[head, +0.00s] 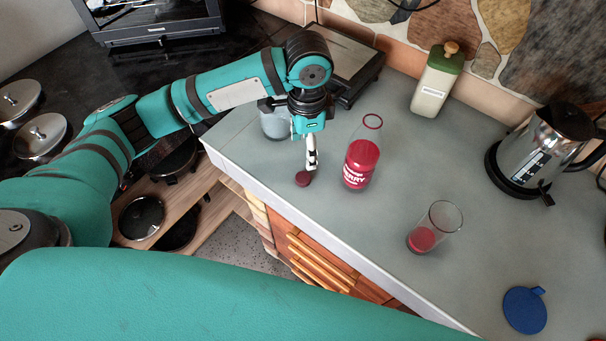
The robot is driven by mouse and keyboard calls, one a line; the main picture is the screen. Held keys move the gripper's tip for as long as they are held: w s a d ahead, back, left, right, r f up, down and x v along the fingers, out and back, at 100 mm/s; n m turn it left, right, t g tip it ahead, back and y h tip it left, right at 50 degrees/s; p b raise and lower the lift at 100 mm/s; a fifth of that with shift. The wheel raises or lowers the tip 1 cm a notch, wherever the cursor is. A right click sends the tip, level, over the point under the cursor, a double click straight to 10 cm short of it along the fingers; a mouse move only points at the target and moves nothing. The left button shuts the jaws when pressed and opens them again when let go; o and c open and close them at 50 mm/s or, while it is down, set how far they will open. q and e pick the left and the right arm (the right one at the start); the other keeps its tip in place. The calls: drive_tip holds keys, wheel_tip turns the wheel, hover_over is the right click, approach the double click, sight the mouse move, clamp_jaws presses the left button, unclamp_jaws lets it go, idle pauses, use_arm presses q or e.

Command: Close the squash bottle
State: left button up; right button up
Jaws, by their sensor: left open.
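The squash bottle (361,163) stands upright on the grey counter, clear glass above a red fill and label. Its mouth at the top is open, with a red ring around it. A small dark red cap (303,179) lies on the counter to the left of the bottle, near the front edge. My left gripper (311,165) points down right at the cap, left of the bottle. It is open; its fingers overlap in this view, and I cannot tell whether they touch the cap. My right gripper is not in view.
A glass (421,238) with some red drink stands right of the bottle. A grey container (275,124) is behind my gripper. A green-topped bottle (433,88) and a kettle (532,150) stand farther back. A blue disc (525,309) lies at lower right. The counter between them is clear.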

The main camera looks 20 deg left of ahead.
use_arm(q)
hover_over(303, 177)
drive_tip(key=f, duration=0.4)
drive_tip(key=f+p, duration=0.1)
drive_tip(key=f, duration=0.1)
drive_tip(key=shift+w+d+f, duration=0.1)
drive_tip(key=shift+w+d, duration=0.05)
drive_tip(key=shift+d, duration=0.2)
drive_tip(key=shift+a+f+p, duration=0.1)
drive_tip(key=shift+f+p, duration=0.2)
drive_tip(key=shift+f, duration=0.05)
drive_tip(key=f, duration=0.1)
drive_tip(key=f+p, duration=0.1)
drive_tip(key=f, duration=0.1)
drive_tip(key=shift+s+a+f, duration=0.2)
drive_tip(key=shift+f, duration=0.5)
drive_tip(key=c, duration=0.8)
